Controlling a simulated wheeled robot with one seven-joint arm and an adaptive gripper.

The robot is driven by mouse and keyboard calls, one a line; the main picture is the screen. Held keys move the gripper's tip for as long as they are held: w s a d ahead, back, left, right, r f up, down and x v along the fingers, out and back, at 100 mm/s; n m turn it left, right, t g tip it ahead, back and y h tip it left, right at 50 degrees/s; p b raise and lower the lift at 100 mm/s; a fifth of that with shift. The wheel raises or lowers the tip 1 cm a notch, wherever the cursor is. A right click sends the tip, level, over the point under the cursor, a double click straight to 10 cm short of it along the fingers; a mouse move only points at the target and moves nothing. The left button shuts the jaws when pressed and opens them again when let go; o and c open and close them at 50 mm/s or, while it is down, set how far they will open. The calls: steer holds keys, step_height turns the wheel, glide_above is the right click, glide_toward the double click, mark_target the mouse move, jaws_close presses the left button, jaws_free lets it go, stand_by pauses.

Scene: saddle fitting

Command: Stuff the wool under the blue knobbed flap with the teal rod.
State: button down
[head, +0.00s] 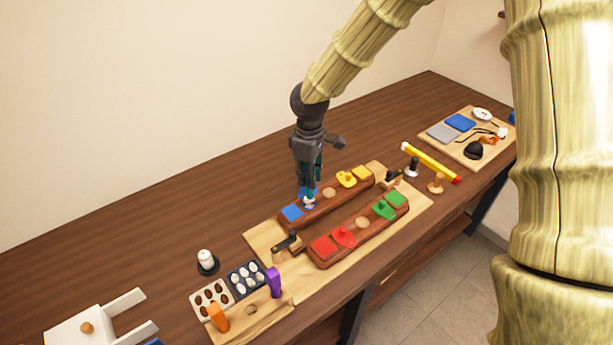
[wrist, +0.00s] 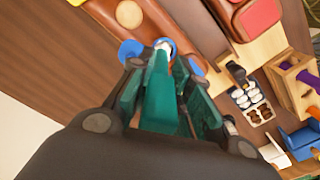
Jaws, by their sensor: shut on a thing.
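My gripper (head: 308,186) points down over the left part of the rear brown saddle panel (head: 327,204). It is shut on the teal rod (wrist: 157,85), which runs between its fingers toward the panel. A small white tuft, apparently wool (wrist: 164,44), shows at the rod's far end. I cannot tell whether it is under the flap. More white wool tufts (head: 246,279) sit in a dark blue tray.
The front panel (head: 335,249) carries red and green flaps. A black-handled clamp (head: 287,243), an orange tool (head: 218,317) and a purple tool (head: 273,283) stand nearby. The table's back is clear.

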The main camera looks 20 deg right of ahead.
steer(key=shift+w+f, duration=0.15)
steer(key=shift+f, duration=0.1)
steer(key=shift+f, duration=0.1)
steer(key=shift+f+b, duration=0.5)
steer(key=shift+f, duration=0.8)
stand_by(0.4)
steer(key=shift+f, duration=0.15)
stand_by(1.2)
steer(key=shift+p, duration=0.3)
steer(key=shift+r+p, duration=3.15)
steer(key=shift+r, duration=0.95)
